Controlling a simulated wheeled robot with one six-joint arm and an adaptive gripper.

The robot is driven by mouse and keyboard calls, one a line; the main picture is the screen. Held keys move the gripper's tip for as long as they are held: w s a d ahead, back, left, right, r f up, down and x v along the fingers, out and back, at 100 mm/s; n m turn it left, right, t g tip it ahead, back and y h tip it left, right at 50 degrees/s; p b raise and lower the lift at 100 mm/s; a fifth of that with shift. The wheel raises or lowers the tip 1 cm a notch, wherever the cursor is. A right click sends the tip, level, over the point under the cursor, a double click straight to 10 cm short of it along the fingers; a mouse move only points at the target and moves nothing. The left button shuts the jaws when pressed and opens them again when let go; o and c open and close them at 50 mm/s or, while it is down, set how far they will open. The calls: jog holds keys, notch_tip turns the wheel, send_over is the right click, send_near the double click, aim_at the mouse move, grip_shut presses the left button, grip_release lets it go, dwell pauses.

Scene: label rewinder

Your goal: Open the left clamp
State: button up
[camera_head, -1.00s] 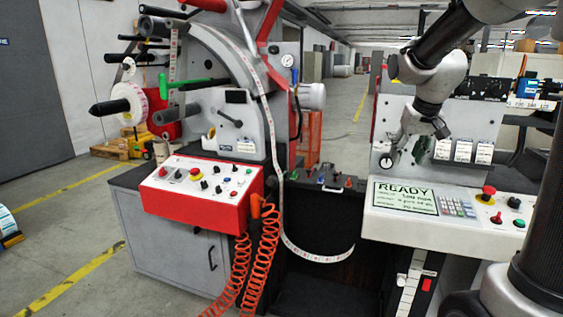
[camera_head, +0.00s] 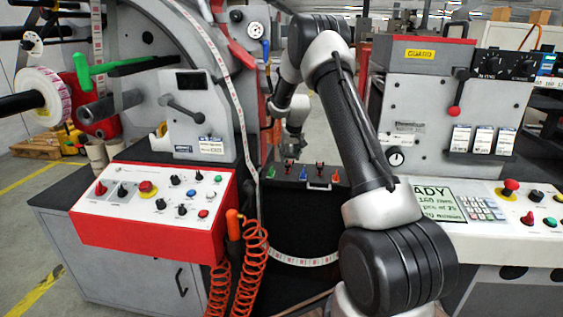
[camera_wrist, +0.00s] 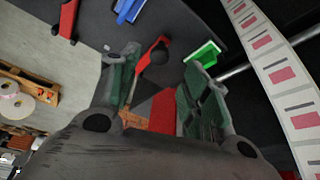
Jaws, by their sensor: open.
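In the head view a row of small coloured levers stands on the black table between the two machines. A red lever (camera_head: 289,165), which looks like the left clamp, is between a green one (camera_head: 271,172) and a blue one (camera_head: 303,172). In the wrist view this red lever (camera_wrist: 150,57) with a dark round spot lies between the fingertips, apart from both. The green piece (camera_wrist: 204,53) is by the right fingertip, the blue one (camera_wrist: 128,10) beyond. My gripper (camera_wrist: 158,68) is open and empty above the row. In the head view it is small and partly hidden.
Another red lever (camera_head: 319,169) stands right of the blue one. A printed label web (camera_head: 240,105) runs down beside the table; it passes along the right in the wrist view. A red control box (camera_head: 150,210) is at left, a keypad panel (camera_head: 480,208) at right.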

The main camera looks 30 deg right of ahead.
aim_at(288, 164)
jog(key=x, duration=0.6)
grip_shut()
